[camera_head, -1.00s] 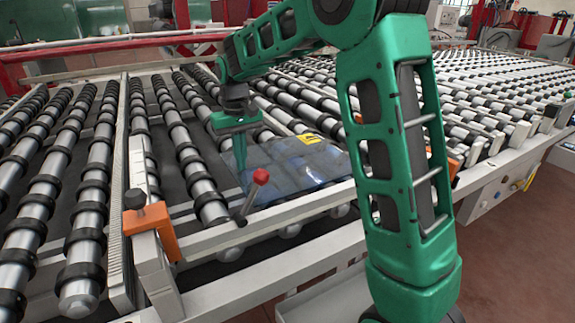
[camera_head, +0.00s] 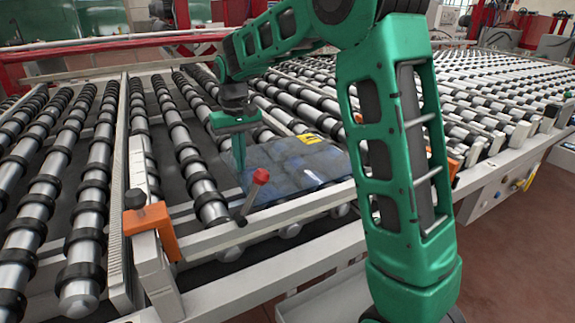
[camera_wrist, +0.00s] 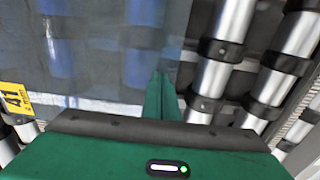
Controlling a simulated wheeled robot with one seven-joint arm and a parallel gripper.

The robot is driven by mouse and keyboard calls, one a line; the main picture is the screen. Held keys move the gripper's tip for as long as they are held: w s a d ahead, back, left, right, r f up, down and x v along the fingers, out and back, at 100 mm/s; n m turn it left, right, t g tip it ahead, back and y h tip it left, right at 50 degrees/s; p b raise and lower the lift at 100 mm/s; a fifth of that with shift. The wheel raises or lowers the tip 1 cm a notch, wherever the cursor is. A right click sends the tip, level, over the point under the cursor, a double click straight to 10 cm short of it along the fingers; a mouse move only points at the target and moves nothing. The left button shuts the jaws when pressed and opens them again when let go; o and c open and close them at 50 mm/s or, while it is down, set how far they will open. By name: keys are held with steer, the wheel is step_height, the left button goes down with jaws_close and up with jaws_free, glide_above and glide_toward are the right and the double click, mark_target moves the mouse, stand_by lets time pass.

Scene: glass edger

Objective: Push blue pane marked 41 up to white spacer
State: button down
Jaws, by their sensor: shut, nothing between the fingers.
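The blue pane marked 41 (camera_head: 290,168) lies flat on the rollers near the front rail, with its yellow label (camera_head: 308,138) at its far edge. In the wrist view the pane (camera_wrist: 85,45) fills the upper left, with the label (camera_wrist: 13,98) at the left. My gripper (camera_head: 240,166) is shut and empty, pointing down at the pane's left edge; its fingers show in the wrist view (camera_wrist: 160,85) beside that edge. I cannot tell whether they touch it. A narrow whitish piece (camera_head: 138,165) along the left rail may be the white spacer; I cannot be sure.
A red-knobbed lever (camera_head: 260,177) stands at the front rail, close to the pane. An orange clamp (camera_head: 162,235) sits on the left rail's near end. Bare rollers (camera_head: 185,150) lie left of the pane. More rollers fill the right and back.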

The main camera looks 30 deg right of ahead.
steer(key=shift+a, duration=0.2)
steer(key=shift+a, duration=2.5)
steer(key=shift+f, duration=0.2)
steer(key=shift+f, duration=0.6)
